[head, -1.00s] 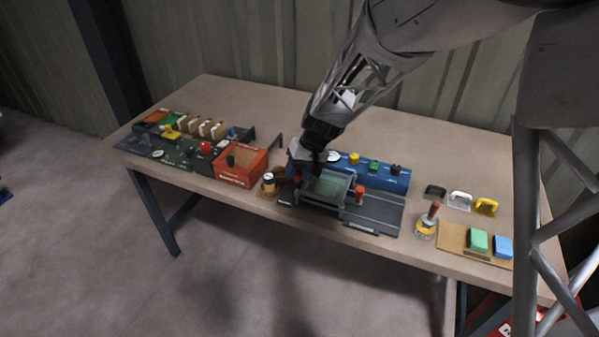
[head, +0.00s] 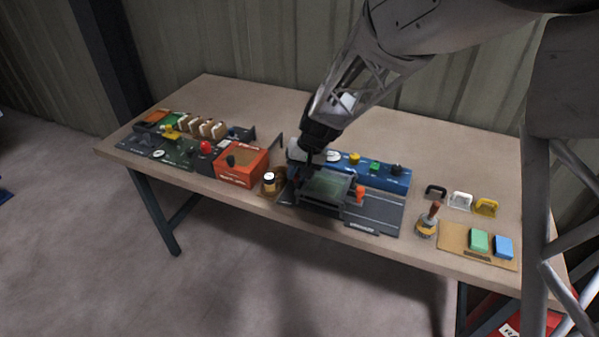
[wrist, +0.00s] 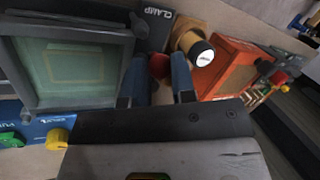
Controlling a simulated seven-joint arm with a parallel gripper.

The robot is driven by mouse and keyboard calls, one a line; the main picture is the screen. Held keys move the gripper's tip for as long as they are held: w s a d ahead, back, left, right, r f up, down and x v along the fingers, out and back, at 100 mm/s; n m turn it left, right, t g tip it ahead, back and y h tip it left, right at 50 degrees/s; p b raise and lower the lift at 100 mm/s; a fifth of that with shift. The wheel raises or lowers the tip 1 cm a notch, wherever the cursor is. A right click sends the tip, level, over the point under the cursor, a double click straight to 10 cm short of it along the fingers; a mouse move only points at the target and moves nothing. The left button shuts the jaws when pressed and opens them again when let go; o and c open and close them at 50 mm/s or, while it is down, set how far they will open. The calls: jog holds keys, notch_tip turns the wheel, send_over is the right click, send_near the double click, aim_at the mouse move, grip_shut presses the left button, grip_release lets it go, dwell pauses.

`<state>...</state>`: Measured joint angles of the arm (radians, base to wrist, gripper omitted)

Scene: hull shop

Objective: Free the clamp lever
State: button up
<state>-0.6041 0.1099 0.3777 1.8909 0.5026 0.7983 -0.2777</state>
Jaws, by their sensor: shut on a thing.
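The clamp unit, a dark base marked CLAMP (wrist: 157,20), shows at the top of the wrist view. A round red knob (wrist: 159,66), which appears to be the clamp lever's end, sits between the two blue-grey fingers of my gripper (wrist: 158,78). My gripper is shut on this knob; the lever's shaft is mostly hidden. In the head view my gripper (head: 309,168) is low at the left side of a grey frame with a green pane (head: 325,187), and the knob is hidden there. The framed pane also fills the left of the wrist view (wrist: 75,70).
An orange-red box (head: 243,165) and a white-capped jar (head: 269,183) stand close on the left. A blue panel with coloured knobs (head: 375,176) lies behind. An orange knob (head: 360,194) is at the frame's right. The table front right holds a stamp-like tool (head: 428,222) and coloured blocks.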

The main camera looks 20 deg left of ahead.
jog(key=shift+a+m, duration=0.15)
jog(key=shift+m, duration=0.25)
jog(key=o, duration=0.9)
jog(key=v, duration=0.8)
jog(key=shift+s, duration=0.15)
